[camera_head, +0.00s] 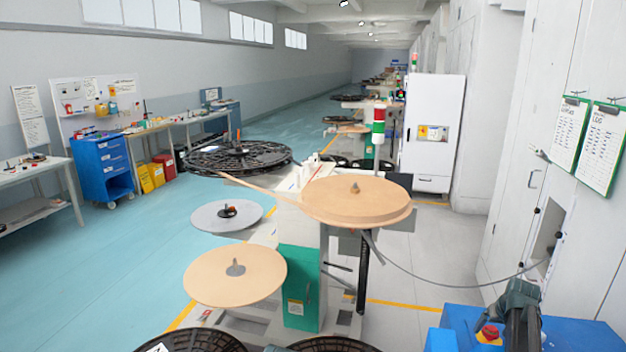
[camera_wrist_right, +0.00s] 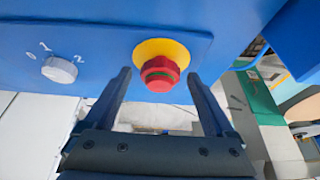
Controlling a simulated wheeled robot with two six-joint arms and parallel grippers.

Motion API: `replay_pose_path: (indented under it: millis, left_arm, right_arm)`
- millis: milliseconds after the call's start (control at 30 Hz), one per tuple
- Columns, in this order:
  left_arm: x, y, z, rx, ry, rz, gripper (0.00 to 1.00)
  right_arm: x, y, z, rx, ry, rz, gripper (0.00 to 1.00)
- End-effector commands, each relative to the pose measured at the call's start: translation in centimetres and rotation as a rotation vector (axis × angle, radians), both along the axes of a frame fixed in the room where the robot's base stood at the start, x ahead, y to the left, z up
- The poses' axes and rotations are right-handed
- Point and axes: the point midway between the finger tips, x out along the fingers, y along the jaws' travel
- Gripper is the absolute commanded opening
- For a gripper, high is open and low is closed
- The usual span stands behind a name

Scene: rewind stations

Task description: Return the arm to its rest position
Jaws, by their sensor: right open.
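My right gripper (camera_head: 521,300) is at the lower right in the head view, dark and foreshortened. In the right wrist view its two dark fingers (camera_wrist_right: 158,80) stand apart with nothing held between them. A red button on a blue surface shows beyond the fingertips. Whether the fingers touch anything there cannot be told. The right arm stands well to the right of the rewind station's tan disc (camera_head: 357,198). My left gripper and arm are not in view.
The rewind station carries a lower tan disc (camera_head: 235,274), a grey disc (camera_head: 215,217) and a black reel (camera_head: 238,158). A cable (camera_head: 440,282) runs from the station to the right wall. A white cabinet (camera_head: 431,130) stands behind. The teal floor at left is open.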

Motion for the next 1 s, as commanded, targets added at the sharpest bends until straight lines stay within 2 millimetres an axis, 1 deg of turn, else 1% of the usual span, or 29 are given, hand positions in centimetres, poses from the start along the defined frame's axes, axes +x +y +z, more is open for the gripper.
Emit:
replay_pose_path:
  millis: [200,400,867,1000]
  left_arm:
    - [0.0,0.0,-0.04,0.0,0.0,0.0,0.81]
    - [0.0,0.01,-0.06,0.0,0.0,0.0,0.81]
    - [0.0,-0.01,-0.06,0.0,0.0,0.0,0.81]
    - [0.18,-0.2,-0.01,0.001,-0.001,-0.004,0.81]
  right_arm:
    - [0.02,-0.27,-0.01,0.021,-0.007,0.148,0.89]
    - [0.0,-0.25,-0.01,0.031,-0.01,0.232,0.89]
    - [0.0,-0.22,-0.01,0.034,-0.011,0.257,0.89]
    - [0.6,-0.07,0.04,0.036,-0.01,0.261,0.89]
